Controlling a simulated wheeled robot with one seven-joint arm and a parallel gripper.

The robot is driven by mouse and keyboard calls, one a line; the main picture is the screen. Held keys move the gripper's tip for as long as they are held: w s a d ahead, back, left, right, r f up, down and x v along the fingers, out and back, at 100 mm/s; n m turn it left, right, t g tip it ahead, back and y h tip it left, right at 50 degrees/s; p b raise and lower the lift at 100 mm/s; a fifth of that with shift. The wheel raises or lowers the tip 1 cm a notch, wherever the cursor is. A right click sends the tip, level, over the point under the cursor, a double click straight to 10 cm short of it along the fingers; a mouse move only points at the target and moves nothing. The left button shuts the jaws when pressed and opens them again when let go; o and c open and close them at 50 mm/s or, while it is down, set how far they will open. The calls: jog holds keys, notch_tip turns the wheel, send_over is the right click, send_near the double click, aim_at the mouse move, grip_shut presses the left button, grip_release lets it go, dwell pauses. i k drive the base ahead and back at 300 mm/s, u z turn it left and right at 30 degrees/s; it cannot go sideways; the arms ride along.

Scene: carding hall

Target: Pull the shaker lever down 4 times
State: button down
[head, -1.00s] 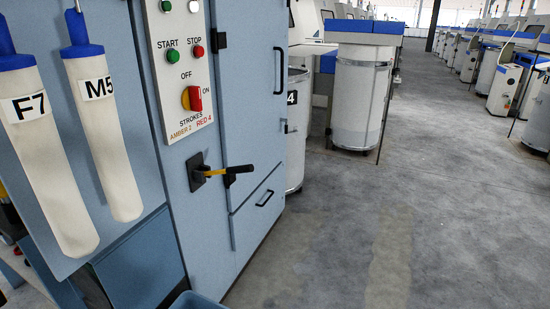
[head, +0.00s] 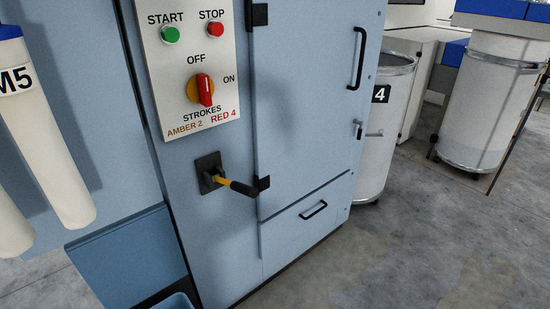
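The shaker lever (head: 225,181) sticks out from a dark square plate on the front of the blue cabinet (head: 200,230). It has a yellow shaft and a black grip that points right and slightly down. The panel (head: 187,70) above it carries a green START button (head: 170,34), a red STOP button (head: 214,29) and a red-and-yellow rotary switch (head: 205,90). Its printing reads "STROKES AMBER 2 RED 4". The red switch handle stands upright, pointing toward OFF. My gripper is not in view.
Cream filter sleeves (head: 50,150) hang at the left. A blue bin (head: 178,301) shows at the bottom edge below the lever. A white can marked 4 (head: 378,130) stands right of the cabinet. Open concrete floor (head: 430,245) lies at the lower right.

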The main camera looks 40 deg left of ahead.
aim_at(246, 190)
jog(key=u, duration=0.75)
jog(key=i, duration=0.9)
jog(key=u, duration=1.4)
jog(key=i, duration=0.3)
jog(key=u, duration=0.15)
